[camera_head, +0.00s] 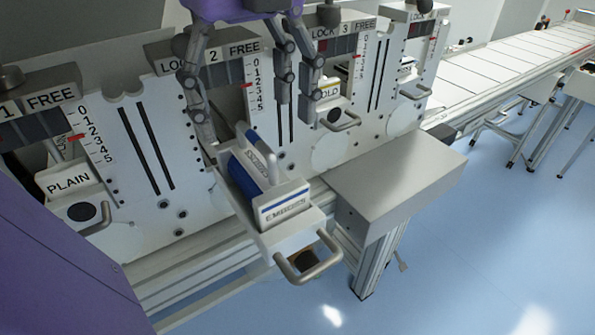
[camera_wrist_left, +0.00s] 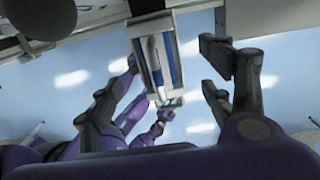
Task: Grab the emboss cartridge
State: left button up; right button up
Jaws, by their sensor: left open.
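The emboss cartridge (camera_head: 285,206) has a blue roller, a pale bar handle on top and a white front labelled EMBOSS. It sits in a pulled-out drawer (camera_head: 305,229) with a metal loop handle in the middle of the head view. My left gripper (camera_head: 262,122) is open above and behind it, with its fingers spread to either side and pointing down. Nothing is between the fingers. In the left wrist view the cartridge (camera_wrist_left: 157,62) shows in its drawer between the spread fingers (camera_wrist_left: 164,75). I cannot make out my right gripper.
Upright numbered panels stand close behind the drawer. A PLAIN cartridge (camera_head: 68,179) is at the left and a GOLD one (camera_head: 329,90) behind the gripper. A grey metal box (camera_head: 397,187) juts out right of the drawer. Blue floor is clear at the lower right.

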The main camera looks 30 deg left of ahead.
aim_at(257, 162)
pick_arm(q)
jog(key=shift+s+d+f, duration=0.1)
jog(key=shift+s+f, duration=0.2)
jog(key=shift+f, duration=0.3)
jog(key=shift+s+f, duration=0.3)
jog(key=shift+f, duration=0.25)
notch_tip(257, 162, down, 4)
jog(key=shift+d+f, duration=0.1)
jog(key=shift+f, duration=0.15)
jog(key=shift+w+f, duration=0.25)
jog(key=shift+f, duration=0.35)
jog(key=c, duration=1.7)
pick_arm(e)
jog(key=shift+s+d+f, duration=0.1)
jog(key=shift+s+f, duration=0.1)
jog(key=shift+s, duration=0.4)
jog(key=shift+s+d+f, duration=0.1)
jog(key=shift+s+f, duration=0.05)
jog(key=shift+s, duration=0.4)
pick_arm(q)
jog(key=shift+o, duration=0.2)
jog(key=shift+r, duration=0.1)
